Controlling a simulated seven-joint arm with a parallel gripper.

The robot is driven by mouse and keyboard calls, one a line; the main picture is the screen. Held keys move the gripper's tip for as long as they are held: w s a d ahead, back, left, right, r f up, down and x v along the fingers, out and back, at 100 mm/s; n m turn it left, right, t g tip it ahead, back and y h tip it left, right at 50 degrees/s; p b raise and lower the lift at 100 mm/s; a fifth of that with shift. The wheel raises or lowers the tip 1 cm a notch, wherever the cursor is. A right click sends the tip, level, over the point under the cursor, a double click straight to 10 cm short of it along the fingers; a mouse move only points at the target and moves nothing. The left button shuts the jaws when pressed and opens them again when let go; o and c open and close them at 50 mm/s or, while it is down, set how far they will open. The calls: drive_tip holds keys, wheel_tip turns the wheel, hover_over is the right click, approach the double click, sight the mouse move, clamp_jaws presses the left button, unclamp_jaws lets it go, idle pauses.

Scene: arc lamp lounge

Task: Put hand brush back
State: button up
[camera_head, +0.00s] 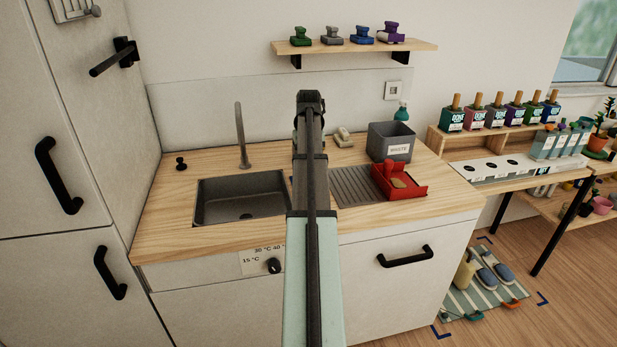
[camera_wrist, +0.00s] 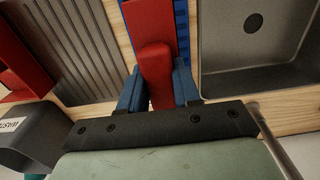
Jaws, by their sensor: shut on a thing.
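The hand brush (camera_wrist: 152,62) is red, with a blue toothed strip along its right side in the wrist view. My gripper (camera_wrist: 158,86) has its two blue fingers closed on either side of the red handle. The brush lies over the strip of wooden counter between the sink and the grooved drainer; I cannot tell whether it touches the counter. In the head view my arm hides the brush and the fingers. A red dustpan (camera_head: 408,190) with a tan piece in it sits at the drainer's right end; its edge also shows in the wrist view (camera_wrist: 22,48).
The sink (camera_head: 240,198) has a tall tap (camera_head: 242,135) behind it. The grey waste bin (camera_head: 391,143) stands behind the dustpan. A teal-topped bottle (camera_head: 402,112) and a beige item (camera_head: 343,137) are near the wall.

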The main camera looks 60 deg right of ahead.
drive_tip(key=shift+f, duration=2.35)
drive_tip(key=shift+f, duration=0.1)
drive_tip(key=o, duration=1)
wheel_tip(320, 180, up, 12)
drive_tip(key=shift+r, duration=0.15)
